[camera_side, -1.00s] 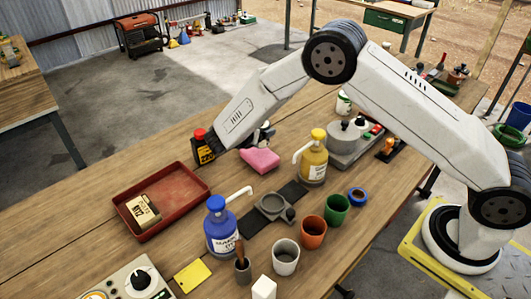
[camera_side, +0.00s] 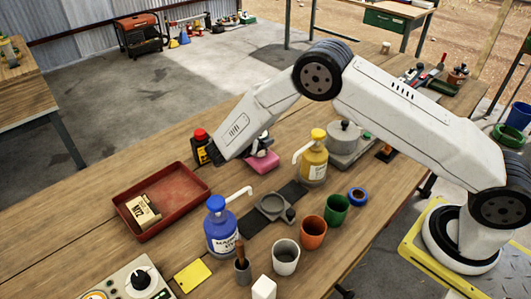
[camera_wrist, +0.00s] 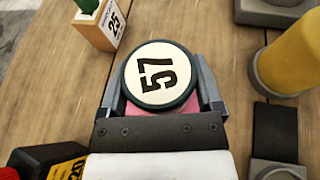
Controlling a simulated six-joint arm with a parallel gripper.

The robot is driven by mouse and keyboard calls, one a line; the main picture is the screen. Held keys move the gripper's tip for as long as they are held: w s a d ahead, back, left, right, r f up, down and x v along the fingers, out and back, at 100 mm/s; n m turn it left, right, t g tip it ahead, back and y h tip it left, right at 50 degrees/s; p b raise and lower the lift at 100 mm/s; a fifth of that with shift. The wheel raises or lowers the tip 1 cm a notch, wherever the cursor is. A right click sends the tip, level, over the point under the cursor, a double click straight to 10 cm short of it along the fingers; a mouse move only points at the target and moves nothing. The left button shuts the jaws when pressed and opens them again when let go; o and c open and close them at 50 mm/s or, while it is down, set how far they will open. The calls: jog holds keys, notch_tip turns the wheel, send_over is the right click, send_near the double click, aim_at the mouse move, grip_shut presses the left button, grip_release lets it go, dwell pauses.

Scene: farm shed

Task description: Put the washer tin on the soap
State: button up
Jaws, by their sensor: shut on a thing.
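My gripper (camera_side: 259,146) is shut on a round dark tin (camera_wrist: 160,75) with a cream lid marked 57, which I take for the washer tin. The wrist view shows the tin between my two fingers, its lid facing the camera. The pink soap (camera_side: 263,163) lies on the bench directly under my gripper. In the wrist view a strip of the soap (camera_wrist: 158,108) shows below the tin, between the fingers. The tin is over the soap, but I cannot tell whether they touch. In the side view the tin is mostly hidden by my gripper.
A red-capped dark bottle (camera_side: 201,146) stands close left of my gripper. A yellow pump bottle (camera_side: 314,160) stands to its right. A block marked 25 (camera_wrist: 103,32) stands near the tin. A red tray (camera_side: 180,182), a blue pump bottle (camera_side: 221,230) and several cups stand nearer the camera.

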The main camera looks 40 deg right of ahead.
jog(key=shift+f, duration=0.1)
jog(key=o, duration=1.1)
jog(key=shift+a+r, duration=0.15)
jog(key=shift+r, duration=0.05)
jog(key=v, duration=1.1)
jog(key=shift+s+a, duration=0.1)
jog(key=shift+a, duration=0.25)
